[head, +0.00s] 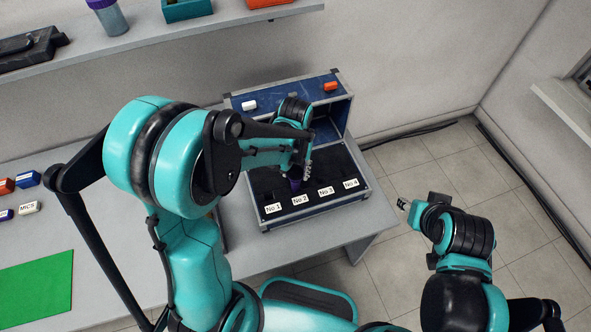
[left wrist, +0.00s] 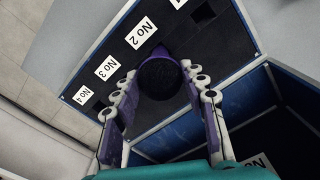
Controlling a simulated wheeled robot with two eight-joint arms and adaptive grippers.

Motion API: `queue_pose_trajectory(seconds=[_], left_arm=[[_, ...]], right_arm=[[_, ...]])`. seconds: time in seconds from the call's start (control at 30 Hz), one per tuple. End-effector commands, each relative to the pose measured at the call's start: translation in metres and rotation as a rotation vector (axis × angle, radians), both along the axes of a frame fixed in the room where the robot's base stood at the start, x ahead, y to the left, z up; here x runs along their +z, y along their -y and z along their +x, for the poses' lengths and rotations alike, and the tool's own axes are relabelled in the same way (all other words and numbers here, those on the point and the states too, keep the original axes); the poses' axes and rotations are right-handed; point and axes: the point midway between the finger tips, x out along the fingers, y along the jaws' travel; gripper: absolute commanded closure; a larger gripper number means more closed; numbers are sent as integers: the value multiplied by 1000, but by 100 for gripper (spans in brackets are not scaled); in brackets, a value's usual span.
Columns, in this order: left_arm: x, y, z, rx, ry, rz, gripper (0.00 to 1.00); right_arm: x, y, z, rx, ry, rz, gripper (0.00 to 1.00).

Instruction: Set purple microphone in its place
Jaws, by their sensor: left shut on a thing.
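The purple microphone has a dark round head (left wrist: 160,78) and a purple body that points down into the case. My left gripper (left wrist: 158,71) is shut on it, with a finger on each side of the head. In the head view, the left gripper (head: 303,168) is over the open case (head: 318,208), and a bit of the purple body (head: 294,184) shows just behind the No 2 label (head: 299,200). Whether the lower end sits in a slot is hidden. My right gripper (head: 403,204) is off to the right, away from the case, its jaws too small to judge.
The case has a black insert with labels No 1 (head: 273,209), No 3 (head: 325,191) and No 4 (head: 350,184). Its raised blue lid (head: 335,108) stands behind. Small labelled blocks (head: 28,180) and a green mat (head: 36,285) lie on the table at left. A shelf (head: 150,38) hangs above.

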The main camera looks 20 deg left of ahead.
Motion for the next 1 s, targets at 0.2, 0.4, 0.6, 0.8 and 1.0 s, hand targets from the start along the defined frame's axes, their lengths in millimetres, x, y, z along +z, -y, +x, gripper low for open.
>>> queue_pose_trajectory(seconds=[0.2, 0.4, 0.6, 0.8, 1.0], left_arm=[[0, 0, 0, 0, 0, 0, 33], [0, 0, 0, 0, 0, 0, 33], [14, 0, 0, 0, 0, 0, 33], [56, 0, -1, 0, 0, 0, 33], [96, 0, 0, 0, 0, 0, 33]], right_arm=[[0, 0, 0, 0, 0, 0, 60], [0, 0, 0, 0, 0, 0, 60], [0, 0, 0, 0, 0, 0, 60], [0, 0, 0, 0, 0, 0, 60], [0, 0, 0, 0, 0, 0, 60]])
